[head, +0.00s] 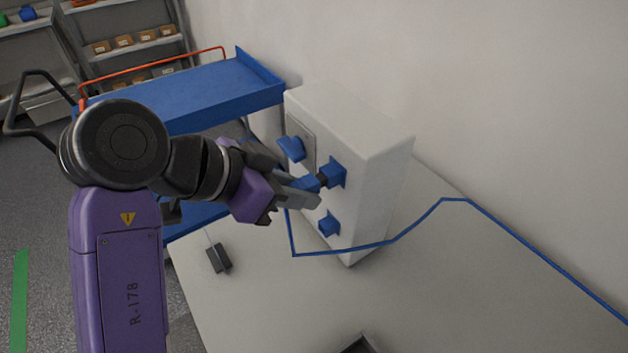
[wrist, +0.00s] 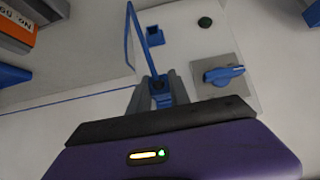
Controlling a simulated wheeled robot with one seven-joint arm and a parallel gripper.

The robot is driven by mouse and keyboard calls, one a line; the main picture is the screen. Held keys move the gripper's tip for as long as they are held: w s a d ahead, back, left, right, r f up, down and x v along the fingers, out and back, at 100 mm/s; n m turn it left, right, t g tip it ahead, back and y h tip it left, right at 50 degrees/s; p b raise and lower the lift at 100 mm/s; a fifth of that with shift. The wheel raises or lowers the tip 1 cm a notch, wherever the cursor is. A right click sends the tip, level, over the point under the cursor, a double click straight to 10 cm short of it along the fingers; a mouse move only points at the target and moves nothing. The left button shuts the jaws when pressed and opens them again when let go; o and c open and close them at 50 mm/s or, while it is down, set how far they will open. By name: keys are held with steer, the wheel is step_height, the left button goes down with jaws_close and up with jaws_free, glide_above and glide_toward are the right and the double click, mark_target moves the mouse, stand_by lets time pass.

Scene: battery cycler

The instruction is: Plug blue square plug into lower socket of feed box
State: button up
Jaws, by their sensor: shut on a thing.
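The white feed box (head: 375,185) stands against the wall. Its face carries a blue upper socket (head: 337,172) and a blue lower socket (head: 328,225); the lower socket also shows in the wrist view (wrist: 154,36), empty. My gripper (head: 308,190) is shut on the blue plug (head: 306,184), whose dark end points at the face by the upper socket. I cannot tell whether the plug touches that socket. In the wrist view the plug (wrist: 160,86) sits between the fingers and hides what lies behind it. The blue cable (head: 292,232) runs from the plug.
The cable lies across the pale tabletop (head: 430,290). A small black object (head: 219,258) lies at left. A blue cart (head: 200,98) stands behind.

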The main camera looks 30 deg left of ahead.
steer(key=shift+s+a, duration=0.25)
steer(key=shift+s, duration=0.4)
steer(key=shift+s+a, duration=0.3)
steer(key=shift+s, duration=0.4)
steer(key=shift+s+a, duration=0.25)
steer(key=shift+s, duration=0.4)
steer(key=s+f, duration=0.1)
steer(key=f, duration=0.3)
steer(key=s+f, duration=0.1)
steer(key=f, duration=0.4)
steer(key=s+a+f+p, duration=0.1)
steer(key=f, duration=0.3)
steer(key=shift+s+f, duration=0.15)
steer(key=shift+f, duration=0.05)
steer(key=shift+a, duration=0.2)
steer(key=shift+w+d+p, duration=0.15)
steer(key=shift+w+d, duration=0.25)
steer(key=shift+w, duration=0.55)
steer(key=shift+w+d+p, duration=0.1)
steer(key=shift+w+d, duration=0.25)
steer(key=shift+w, duration=0.55)
steer(key=shift+w+d+p, duration=0.15)
steer(key=shift+w+d, duration=0.25)
steer(key=shift+w, duration=0.55)
steer(key=shift+w+d, duration=0.25)
steer(key=shift+w, duration=0.3)
steer(key=shift+w+d, duration=0.2)
steer(key=shift+w, duration=0.35)
stand_by(0.4)
